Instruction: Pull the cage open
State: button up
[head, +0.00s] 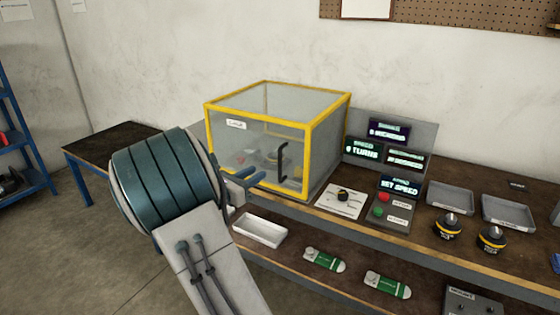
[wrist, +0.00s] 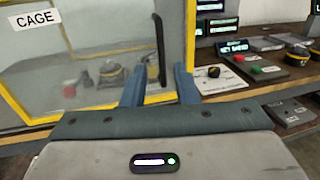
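The cage (head: 327,150) is a clear box with a yellow frame on the bench, and its front door looks shut. A "CAGE" label (head: 236,124) is on the front panel. A black vertical handle (head: 282,163) is on the right part of the door; it also shows in the wrist view (wrist: 161,50). My gripper (head: 253,178) is open, with its blue fingers apart and nothing between them.
Right of the cage stand display panels (head: 375,150), a control box with buttons (head: 392,212), a white plate with a knob (head: 342,200) and grey trays (head: 450,197). Blurred items sit inside the cage. A white tray (head: 258,231) lies on the lower shelf.

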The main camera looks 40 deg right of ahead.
send_over(280, 181)
jog(key=shift+w+d+p, duration=0.2)
jog(key=shift+w+p, duration=0.1)
grip_shut()
